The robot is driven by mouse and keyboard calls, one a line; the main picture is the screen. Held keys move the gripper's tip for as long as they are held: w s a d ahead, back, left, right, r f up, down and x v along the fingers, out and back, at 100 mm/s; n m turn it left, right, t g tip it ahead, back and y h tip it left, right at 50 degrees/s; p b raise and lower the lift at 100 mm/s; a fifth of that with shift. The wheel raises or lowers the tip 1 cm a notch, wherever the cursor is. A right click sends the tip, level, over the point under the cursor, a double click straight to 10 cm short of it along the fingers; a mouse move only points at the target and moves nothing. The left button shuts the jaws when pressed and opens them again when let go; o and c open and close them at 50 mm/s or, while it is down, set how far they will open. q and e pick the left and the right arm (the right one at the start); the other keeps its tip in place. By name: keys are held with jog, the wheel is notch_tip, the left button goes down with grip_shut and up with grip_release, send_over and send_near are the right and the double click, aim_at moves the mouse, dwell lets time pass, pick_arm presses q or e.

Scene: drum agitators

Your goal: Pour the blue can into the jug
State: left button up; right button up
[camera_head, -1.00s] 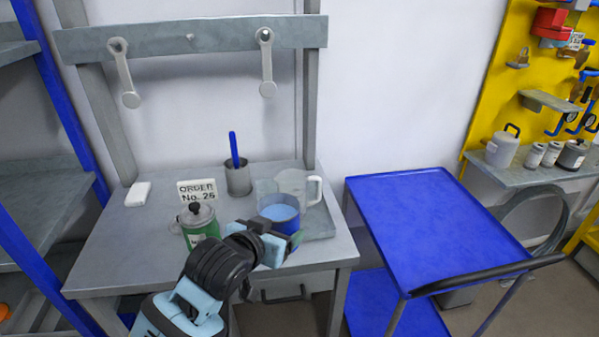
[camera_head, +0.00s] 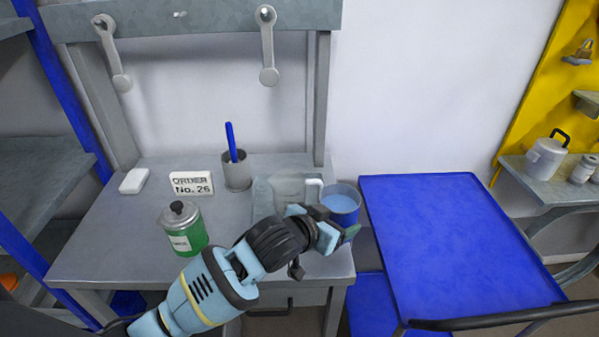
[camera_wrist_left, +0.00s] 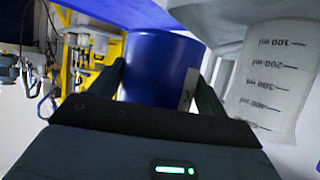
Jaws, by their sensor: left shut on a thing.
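The blue can (camera_head: 341,208) is open at the top, with a light blue surface inside. My left gripper (camera_head: 336,232) is shut on its side and holds it about upright, off the right edge of the bench. The clear jug (camera_head: 290,187) stands near the bench's right side, left of the can, its pale handle towards the can. My left gripper partly hides the jug's lower part. In the left wrist view the blue can (camera_wrist_left: 160,68) sits between the fingers, and the jug (camera_wrist_left: 275,85) with its ml marks is to the right. My right gripper is not in view.
On the grey bench (camera_head: 130,235) stand a green can (camera_head: 184,232) with a black knob, an order sign (camera_head: 191,183), a white block (camera_head: 134,181) and a grey cup (camera_head: 237,172) with a blue stick. A blue cart (camera_head: 450,240) on the right has a clear top.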

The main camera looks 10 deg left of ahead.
pick_arm(q)
jog(key=shift+w+d+r, duration=0.1)
jog(key=shift+w+d, duration=0.1)
jog(key=shift+w, duration=0.2)
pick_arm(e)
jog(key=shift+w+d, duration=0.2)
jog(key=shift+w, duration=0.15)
pick_arm(q)
jog(key=shift+s+r, duration=0.1)
jog(key=shift+a, duration=0.1)
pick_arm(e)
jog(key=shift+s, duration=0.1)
